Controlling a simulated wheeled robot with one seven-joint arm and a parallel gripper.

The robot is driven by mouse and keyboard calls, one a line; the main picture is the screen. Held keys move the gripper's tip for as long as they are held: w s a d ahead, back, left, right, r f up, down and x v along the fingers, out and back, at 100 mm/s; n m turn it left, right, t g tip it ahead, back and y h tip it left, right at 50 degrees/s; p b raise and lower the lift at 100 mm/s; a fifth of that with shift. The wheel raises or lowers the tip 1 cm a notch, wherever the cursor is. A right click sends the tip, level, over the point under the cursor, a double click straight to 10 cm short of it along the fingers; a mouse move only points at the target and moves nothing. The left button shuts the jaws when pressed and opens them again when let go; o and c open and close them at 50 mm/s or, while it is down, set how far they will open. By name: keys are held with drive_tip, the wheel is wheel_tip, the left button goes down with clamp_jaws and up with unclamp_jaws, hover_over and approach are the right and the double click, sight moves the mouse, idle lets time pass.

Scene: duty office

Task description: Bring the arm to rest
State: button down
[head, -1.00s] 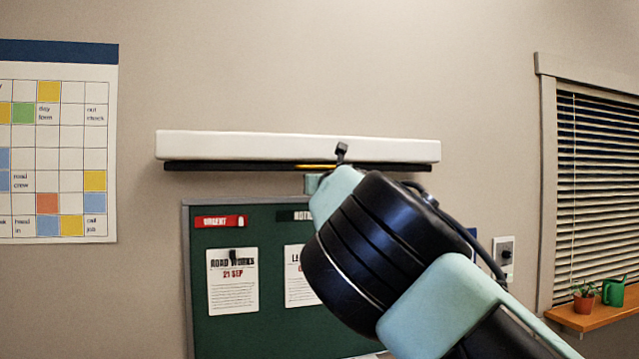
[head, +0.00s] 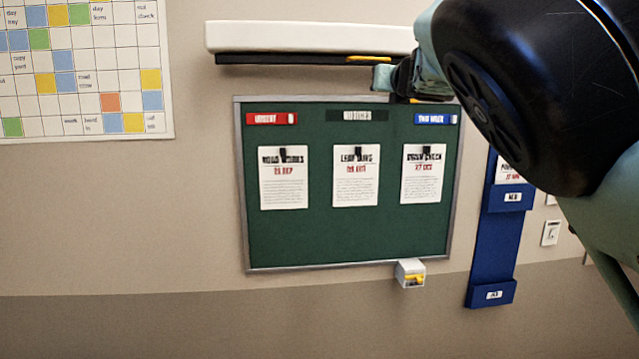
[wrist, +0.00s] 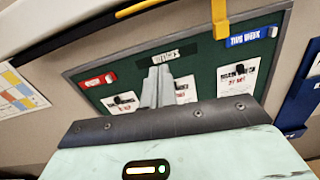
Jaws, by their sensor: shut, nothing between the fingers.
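My arm (head: 545,95) reaches in from the upper right of the head view, its dark joint large and close. My gripper (head: 382,77) shows small beyond it, in front of the top of the green notice board (head: 345,235). In the wrist view my gripper (wrist: 155,84) has its grey fingers together, with nothing between them, against the board's middle header. The fingertips appear apart from the board, though the exact gap is hard to tell. The gripper is partly hidden by the arm in the head view.
A white bar with a dark rail (head: 300,45) runs above the board. Three clipped notices hang on the board, and a small white box (head: 410,273) sits at its lower edge. A blue wall rack (head: 492,250) is at the right, a calendar (head: 80,70) at the left.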

drive_tip(key=s+d+f+m+g+h+b, duration=0.1)
drive_tip(key=d+f+m+g, duration=0.15)
drive_tip(key=f+m, duration=0.4)
drive_tip(key=d+f+m+g+h, duration=0.1)
drive_tip(key=d+f+m, duration=0.2)
drive_tip(key=f, duration=0.7)
drive_tip(key=s+a+f+m+g+b, duration=0.1)
drive_tip(key=s+a+f+m+g, duration=0.15)
drive_tip(key=s+f+m, duration=0.35)
drive_tip(key=s+a+f+m+g, duration=0.1)
drive_tip(key=s+f+m+g, duration=0.25)
drive_tip(key=f, duration=0.45)
drive_tip(key=s+a+f+m+g+b, duration=0.1)
drive_tip(key=s+a+f+m+g, duration=0.1)
drive_tip(key=s, duration=1.1)
drive_tip(key=s+a+f+m+g+y+b, duration=0.1)
drive_tip(key=s+a+f+m+g, duration=0.2)
drive_tip(key=s, duration=1)
drive_tip(key=s+a+f+m+g, duration=0.2)
drive_tip(key=s+f, duration=0.6)
drive_tip(key=s, duration=0.5)
drive_tip(key=shift+a+m+g+y+b, duration=0.3)
drive_tip(key=shift+m+g+b, duration=0.1)
drive_tip(key=shift+m+g, duration=0.5)
